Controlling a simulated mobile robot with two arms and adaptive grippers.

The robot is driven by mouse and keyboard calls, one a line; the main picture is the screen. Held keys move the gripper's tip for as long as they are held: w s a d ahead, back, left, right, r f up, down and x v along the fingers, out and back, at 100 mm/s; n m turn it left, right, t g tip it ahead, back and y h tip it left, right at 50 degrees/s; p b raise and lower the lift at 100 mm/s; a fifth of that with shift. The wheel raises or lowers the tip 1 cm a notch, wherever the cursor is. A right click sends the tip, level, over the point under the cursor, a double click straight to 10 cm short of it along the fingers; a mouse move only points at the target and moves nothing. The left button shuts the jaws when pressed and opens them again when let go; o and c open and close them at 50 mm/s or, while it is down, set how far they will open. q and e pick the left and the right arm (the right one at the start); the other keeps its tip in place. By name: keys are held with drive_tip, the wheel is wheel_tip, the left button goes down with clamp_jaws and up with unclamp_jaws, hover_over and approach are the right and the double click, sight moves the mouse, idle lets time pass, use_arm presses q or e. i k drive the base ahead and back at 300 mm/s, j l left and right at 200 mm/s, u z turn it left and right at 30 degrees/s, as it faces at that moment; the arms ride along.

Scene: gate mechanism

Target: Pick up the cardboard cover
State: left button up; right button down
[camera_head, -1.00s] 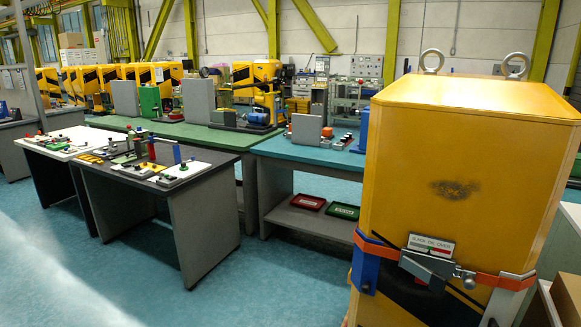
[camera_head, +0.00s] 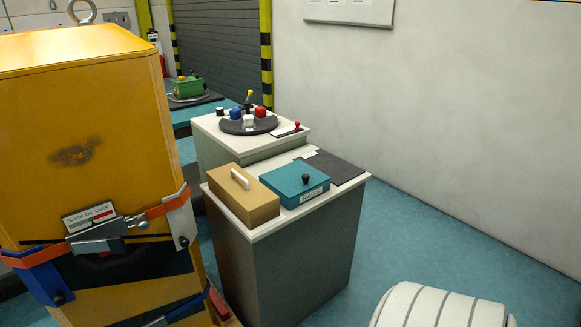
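The cardboard cover (camera_head: 242,196) is a tan-brown box shape with a white bar handle on top. Whether anything lies under the cover is hidden. Neither of my grippers shows in the head view.
A tall yellow cabinet (camera_head: 115,110) with an orange strap and latch stands close on the left. Behind the cover, a second white-topped cabinet holds a dark round tray (camera_head: 248,126) with coloured knobs. A dark mat (camera_head: 334,167) lies right of the teal box.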

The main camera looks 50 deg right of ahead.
sight(253, 203)
drive_tip(key=z, duration=1.35)
drive_tip(key=i+l+u, duration=0.1)
drive_tip(key=u, duration=0.35)
drive_tip(key=i+l+u, duration=0.1)
drive_tip(key=l+u, duration=0.2)
drive_tip(key=u, duration=0.15)
drive_tip(key=l+u, duration=0.25)
drive_tip(key=u, duration=0.2)
